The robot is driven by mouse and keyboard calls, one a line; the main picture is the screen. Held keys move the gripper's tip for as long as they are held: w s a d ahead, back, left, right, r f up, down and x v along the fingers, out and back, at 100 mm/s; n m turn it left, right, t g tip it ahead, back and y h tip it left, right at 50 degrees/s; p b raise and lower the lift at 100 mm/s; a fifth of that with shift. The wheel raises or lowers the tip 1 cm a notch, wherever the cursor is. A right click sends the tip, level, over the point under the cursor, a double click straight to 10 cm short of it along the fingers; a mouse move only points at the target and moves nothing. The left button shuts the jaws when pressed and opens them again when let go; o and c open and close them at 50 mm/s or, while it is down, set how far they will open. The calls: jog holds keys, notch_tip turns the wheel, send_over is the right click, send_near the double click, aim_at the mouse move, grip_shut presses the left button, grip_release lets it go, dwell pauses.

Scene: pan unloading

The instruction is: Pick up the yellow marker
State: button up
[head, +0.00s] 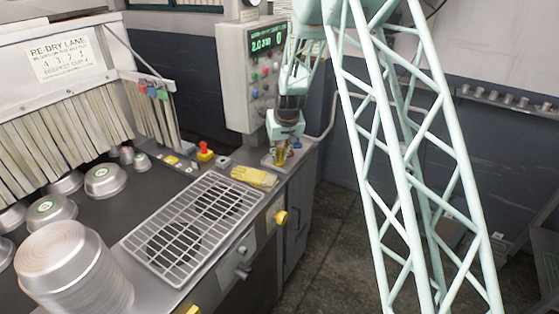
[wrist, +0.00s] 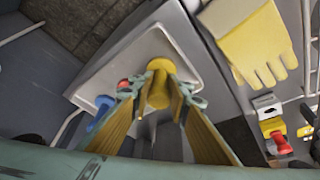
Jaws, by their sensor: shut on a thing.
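The yellow marker (wrist: 160,68) is a round-topped upright piece in the wrist view, between the two fingertips of my gripper (wrist: 160,92). My gripper is shut on it. In the head view my gripper (head: 281,154) points down over a small pale tray (head: 267,161) at the counter's far right corner, and the marker shows only as a small yellow patch there. The tray also shows in the wrist view (wrist: 128,78). I cannot tell whether the marker still touches the tray.
A red marker (wrist: 123,85) and a blue marker (wrist: 104,102) stand in the tray, close beside one finger. Yellow gloves (head: 255,177) lie left of the tray. A red button (head: 205,152), a wire rack (head: 195,225) and stacked metal pans (head: 72,265) are farther left.

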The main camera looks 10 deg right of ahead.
aim_at(279, 148)
jog(key=shift+r, duration=0.2)
jog(key=shift+r, duration=1.6)
jog(key=s+r, duration=0.1)
jog(key=s, duration=1.5)
jog(key=shift+r, duration=0.2)
